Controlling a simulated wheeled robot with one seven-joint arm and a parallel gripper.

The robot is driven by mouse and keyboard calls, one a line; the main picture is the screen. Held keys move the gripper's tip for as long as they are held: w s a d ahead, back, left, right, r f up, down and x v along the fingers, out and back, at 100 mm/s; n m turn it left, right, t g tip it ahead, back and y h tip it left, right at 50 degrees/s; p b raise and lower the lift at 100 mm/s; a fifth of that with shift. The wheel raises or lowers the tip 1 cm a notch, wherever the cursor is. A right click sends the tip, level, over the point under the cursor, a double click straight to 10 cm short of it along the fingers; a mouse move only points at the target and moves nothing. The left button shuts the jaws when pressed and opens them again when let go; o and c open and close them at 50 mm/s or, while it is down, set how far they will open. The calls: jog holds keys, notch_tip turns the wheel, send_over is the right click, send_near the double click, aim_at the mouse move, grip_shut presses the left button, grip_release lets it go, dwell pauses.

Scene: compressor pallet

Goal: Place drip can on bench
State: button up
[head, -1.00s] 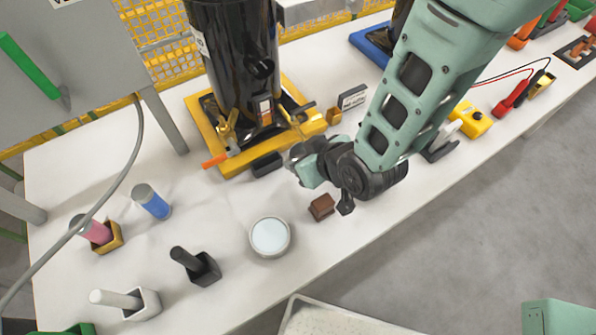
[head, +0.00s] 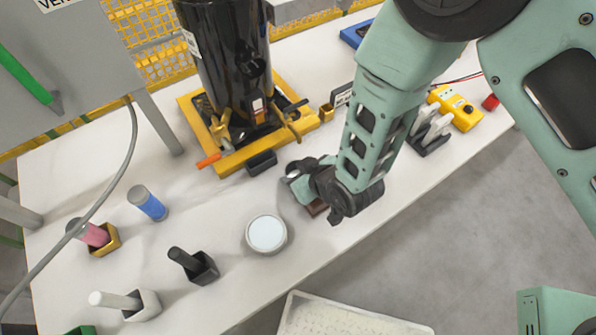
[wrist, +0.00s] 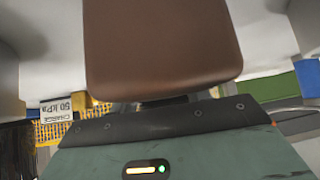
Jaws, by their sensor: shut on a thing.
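A round pale can with a light blue top (head: 266,233), likely the drip can, stands on the white bench (head: 225,275). A small brown block (head: 316,208) is just right of it, partly hidden by my gripper (head: 310,195). The brown block fills the upper middle of the wrist view (wrist: 160,45), with grey blurred finger shapes at both sides. My gripper is shut on this block, low over the bench. I cannot tell whether the block is joined to the can.
A black compressor (head: 228,65) stands on a yellow pallet (head: 235,160) behind. Left are a blue cylinder (head: 150,205), a pink-handled tool (head: 92,234), a black holder (head: 200,268) and a white holder (head: 143,305). A yellow box (head: 455,108) is at right.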

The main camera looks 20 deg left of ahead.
jog(key=o, duration=1.1)
jog(key=shift+f, duration=0.1)
jog(key=shift+c, duration=0.2)
jog(key=shift+r, duration=0.3)
jog(key=b+v, duration=0.1)
jog(key=v, duration=1.1)
jog(key=shift+f, duration=0.1)
